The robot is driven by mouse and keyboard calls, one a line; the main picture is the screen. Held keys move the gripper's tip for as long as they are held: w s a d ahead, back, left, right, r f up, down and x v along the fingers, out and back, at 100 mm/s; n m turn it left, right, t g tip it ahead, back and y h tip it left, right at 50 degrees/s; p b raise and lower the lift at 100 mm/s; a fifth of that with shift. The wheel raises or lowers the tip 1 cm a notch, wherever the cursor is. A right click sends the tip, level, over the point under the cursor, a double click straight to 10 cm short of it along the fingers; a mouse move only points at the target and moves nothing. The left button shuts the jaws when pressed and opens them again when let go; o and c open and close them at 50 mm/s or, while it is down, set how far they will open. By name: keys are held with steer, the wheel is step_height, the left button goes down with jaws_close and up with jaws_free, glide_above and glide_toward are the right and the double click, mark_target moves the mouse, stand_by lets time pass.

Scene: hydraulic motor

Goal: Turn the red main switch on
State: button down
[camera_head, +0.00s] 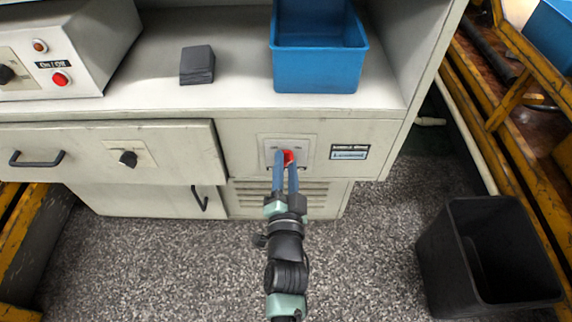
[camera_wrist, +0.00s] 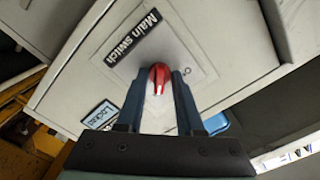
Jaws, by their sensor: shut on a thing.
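The red main switch (camera_wrist: 158,76) is a small knob on a pale square plate (camera_wrist: 196,62) on the cabinet front. A "Main switch" label (camera_wrist: 133,38) is beside it in the wrist view. In the head view the red knob (camera_head: 288,157) shows between my fingertips, partly hidden by them. My gripper (camera_head: 286,158) has its two blue fingers shut on the red knob, one on each side. The wrist view shows the fingers (camera_wrist: 158,84) flanking the knob. The switch's position marks are mostly hidden, so I cannot tell whether it is on.
A blue bin (camera_head: 318,70) and dark grey block (camera_head: 197,65) rest on the counter above. A control box (camera_head: 60,50) stands at left. A black waste bin (camera_head: 440,245) stands on the floor at right.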

steer(key=c, duration=0.9)
jaws_free()
steer(key=shift+o, duration=0.2)
steer(key=s+p, duration=0.3)
steer(key=s, duration=1)
